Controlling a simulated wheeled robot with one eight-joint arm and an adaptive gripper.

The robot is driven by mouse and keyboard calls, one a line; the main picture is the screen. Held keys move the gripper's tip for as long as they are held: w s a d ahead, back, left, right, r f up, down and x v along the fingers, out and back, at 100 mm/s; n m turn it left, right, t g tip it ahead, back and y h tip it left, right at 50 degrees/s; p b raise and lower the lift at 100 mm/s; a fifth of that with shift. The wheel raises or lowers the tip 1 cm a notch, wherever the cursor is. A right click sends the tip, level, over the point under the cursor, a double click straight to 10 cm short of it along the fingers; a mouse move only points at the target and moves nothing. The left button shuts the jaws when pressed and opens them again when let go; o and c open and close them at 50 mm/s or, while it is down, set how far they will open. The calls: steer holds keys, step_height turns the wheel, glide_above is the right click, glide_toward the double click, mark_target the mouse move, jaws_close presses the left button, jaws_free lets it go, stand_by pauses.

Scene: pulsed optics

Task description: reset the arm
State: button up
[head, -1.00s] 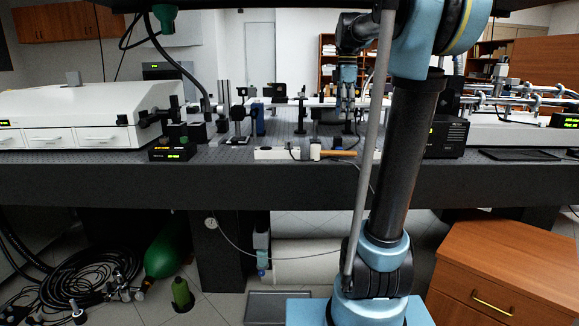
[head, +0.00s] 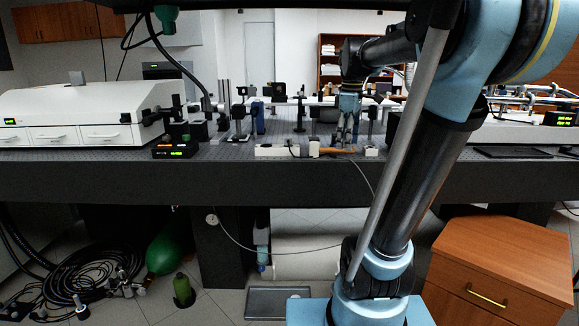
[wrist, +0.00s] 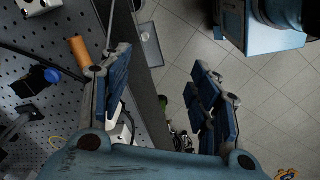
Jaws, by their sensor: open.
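My gripper (head: 345,143) hangs from my bent arm over the front part of the optical table (head: 100,178), just above the orange-handled item in the head view. In the wrist view, my gripper (wrist: 160,75) has its two blue-padded fingers wide apart, with nothing between them. The table's front edge and the tiled floor show beyond the fingers there. My arm leans to the right in the head view.
An orange handle (head: 338,151) lies near the table's front edge and shows left of the fingers in the wrist view (wrist: 80,50). A white power strip (head: 272,151) and post-mounted optics stand close by. A wooden cabinet (head: 510,255) stands at the right.

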steer(key=s+f+m, duration=0.6)
steer(key=s+f, duration=0.3)
steer(key=f, duration=0.3)
steer(key=s+f+m+t, duration=0.1)
steer(key=s+f+m, duration=0.5)
steer(key=s+f, duration=0.4)
step_height(320, 180, down, 2)
steer(key=shift+f+t, duration=0.25)
steer(key=shift+t, duration=0.05)
steer(key=shift+d, duration=0.1)
steer(key=shift+w+f, duration=0.2)
steer(key=shift+w, duration=0.2)
